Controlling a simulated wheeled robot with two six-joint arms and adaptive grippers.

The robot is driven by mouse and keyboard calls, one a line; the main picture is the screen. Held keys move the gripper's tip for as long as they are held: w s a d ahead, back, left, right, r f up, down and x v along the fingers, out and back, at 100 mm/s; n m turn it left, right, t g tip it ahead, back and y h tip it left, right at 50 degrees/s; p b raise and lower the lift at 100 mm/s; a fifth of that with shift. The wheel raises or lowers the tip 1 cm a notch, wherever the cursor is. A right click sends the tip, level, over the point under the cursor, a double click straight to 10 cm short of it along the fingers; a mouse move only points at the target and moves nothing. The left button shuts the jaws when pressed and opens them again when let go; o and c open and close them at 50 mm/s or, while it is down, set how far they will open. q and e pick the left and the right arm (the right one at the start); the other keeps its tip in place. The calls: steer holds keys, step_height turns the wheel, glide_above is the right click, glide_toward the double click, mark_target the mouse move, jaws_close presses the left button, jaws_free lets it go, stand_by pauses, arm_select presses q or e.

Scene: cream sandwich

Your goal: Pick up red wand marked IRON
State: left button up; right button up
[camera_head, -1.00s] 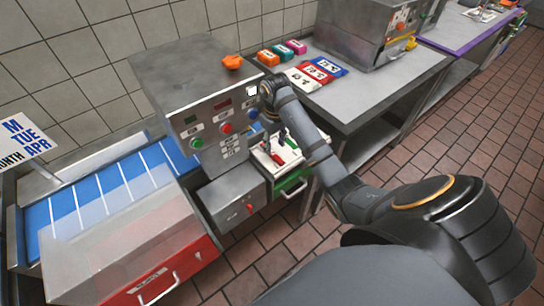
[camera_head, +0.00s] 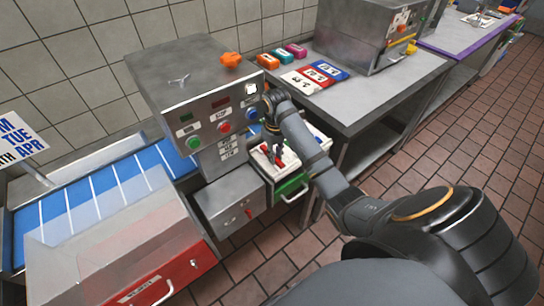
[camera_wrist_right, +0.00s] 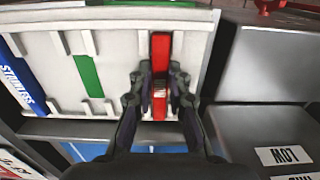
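The red wand (camera_wrist_right: 160,55) stands lengthwise in a slot of the white tray (camera_wrist_right: 120,50) in the right wrist view; its small label is not readable. A green wand (camera_wrist_right: 90,80) and a blue wand with white lettering (camera_wrist_right: 18,84) lie further left. My right gripper (camera_wrist_right: 161,75) points at the red wand, with its fingers apart on either side of it in the picture. Contact cannot be made out. In the head view, my right gripper (camera_head: 271,125) is over the open drawer (camera_head: 291,185) with the tray. My left gripper is not in view.
A grey control box (camera_head: 185,65) with coloured buttons stands behind my right gripper, an orange piece (camera_head: 231,59) on its top. A grey lower drawer box (camera_head: 228,200) is left of the open drawer. A steel table (camera_head: 370,95) is at the right.

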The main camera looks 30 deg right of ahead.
jaws_close()
steer(key=shift+r, duration=0.25)
steer(key=r+p, duration=0.3)
steer(key=r, duration=0.1)
steer(key=shift+s, duration=0.3)
steer(key=s+d+r+p, duration=0.1)
steer(key=s+r+p, duration=0.5)
steer(key=s, duration=0.7)
step_height(320, 180, up, 2)
steer(key=shift+s+r, duration=0.25)
steer(key=shift+w, duration=0.1)
